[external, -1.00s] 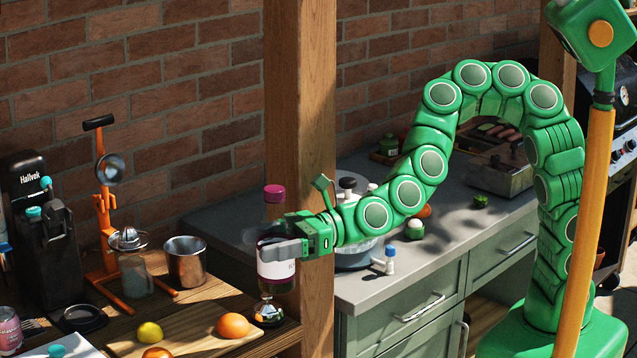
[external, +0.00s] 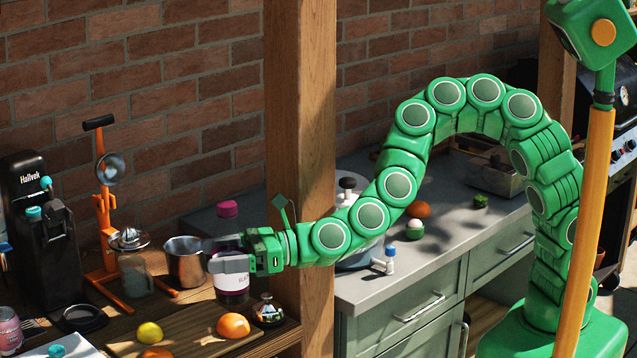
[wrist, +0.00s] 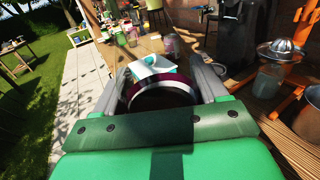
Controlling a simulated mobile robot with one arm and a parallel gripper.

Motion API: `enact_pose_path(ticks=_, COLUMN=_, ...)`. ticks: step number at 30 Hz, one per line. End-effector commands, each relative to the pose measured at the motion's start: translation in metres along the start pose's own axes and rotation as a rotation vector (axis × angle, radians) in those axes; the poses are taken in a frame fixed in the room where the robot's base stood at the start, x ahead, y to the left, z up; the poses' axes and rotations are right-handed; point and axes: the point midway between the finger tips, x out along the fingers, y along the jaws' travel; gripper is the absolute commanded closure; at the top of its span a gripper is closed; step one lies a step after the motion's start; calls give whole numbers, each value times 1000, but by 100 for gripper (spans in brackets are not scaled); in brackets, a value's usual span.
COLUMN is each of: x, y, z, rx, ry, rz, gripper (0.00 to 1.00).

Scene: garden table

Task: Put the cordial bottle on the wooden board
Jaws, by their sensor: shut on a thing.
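The cordial bottle (external: 232,283) has a pink cap, a white label and dark purple contents. My gripper (external: 226,254) is shut around its body and holds it upright. The bottle's base is close to the back edge of the wooden board (external: 186,328); I cannot tell whether it touches anything. In the wrist view the bottle (wrist: 158,96) is a dark round shape between the fingers of my gripper (wrist: 163,82), which hide part of it. A lemon (external: 149,333) and two oranges lie on or by the board.
A steel pot (external: 184,262) stands just left of the bottle. A glass jar with a juicer top (external: 134,275) stands farther left. A small metal-and-glass item (external: 268,311) is right of the board. A wooden post (external: 315,150) rises behind my wrist.

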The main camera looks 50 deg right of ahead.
Motion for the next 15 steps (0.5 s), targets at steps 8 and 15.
enact_pose_path(ticks=8, x=36, y=-3, z=-19, rx=-1, ry=-2, rz=-2, gripper=86)
enact_pose_path(ticks=15, x=55, y=-4, z=-43, rx=-1, ry=-2, rz=0, gripper=86)
